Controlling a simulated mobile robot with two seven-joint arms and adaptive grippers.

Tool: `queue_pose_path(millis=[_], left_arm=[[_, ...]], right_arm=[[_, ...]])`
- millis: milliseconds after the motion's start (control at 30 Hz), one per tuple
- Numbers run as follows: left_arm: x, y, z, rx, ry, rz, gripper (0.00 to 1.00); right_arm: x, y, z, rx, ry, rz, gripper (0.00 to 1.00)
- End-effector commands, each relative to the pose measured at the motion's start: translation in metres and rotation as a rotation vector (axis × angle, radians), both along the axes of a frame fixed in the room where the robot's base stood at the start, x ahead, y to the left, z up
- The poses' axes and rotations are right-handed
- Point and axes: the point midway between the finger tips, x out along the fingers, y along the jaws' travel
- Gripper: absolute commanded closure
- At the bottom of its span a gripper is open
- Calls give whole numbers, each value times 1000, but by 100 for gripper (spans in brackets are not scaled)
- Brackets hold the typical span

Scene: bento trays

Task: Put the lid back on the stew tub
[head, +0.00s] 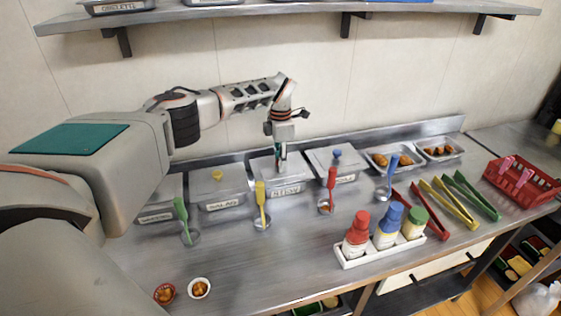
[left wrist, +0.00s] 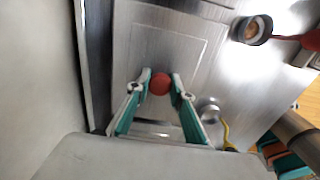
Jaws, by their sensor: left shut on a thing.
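My left gripper (head: 281,156) reaches down over the middle lidded tub (head: 284,188), whose label is too small to read surely. In the left wrist view, its fingers (left wrist: 161,76) are shut on a red round knob (left wrist: 160,86) on a flat steel lid (left wrist: 150,45). The lid (head: 262,165) is at the top of that tub; I cannot tell whether it is seated or slightly above the rim. I cannot tell by label which tub is the stew tub. My right gripper is not in view.
Lidded tubs stand either side, one with a yellow knob (head: 217,175), one with a blue knob (head: 337,153). Several ladles stand in front, including a red one (head: 331,180). A bottle caddy (head: 345,262), tongs (head: 461,205) and red basket (head: 520,185) are right.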

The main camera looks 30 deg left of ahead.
Motion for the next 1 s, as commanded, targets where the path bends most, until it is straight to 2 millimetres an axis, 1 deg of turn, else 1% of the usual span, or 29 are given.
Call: queue_pose_path(millis=[400,433,500,767,800,833,1000], left_arm=[[0,0,-1,0,-1,0,100],[0,0,-1,0,-1,0,76],[0,0,-1,0,-1,0,59],[0,0,-1,1,-1,0,59],[0,0,-2,0,0,0,48],[0,0,-1,0,0,0,42],[0,0,-2,0,0,0,42]], right_arm=[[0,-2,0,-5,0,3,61],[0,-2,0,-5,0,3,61],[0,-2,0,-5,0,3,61],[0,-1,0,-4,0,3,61],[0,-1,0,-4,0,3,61],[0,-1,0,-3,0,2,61],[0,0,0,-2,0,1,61]])
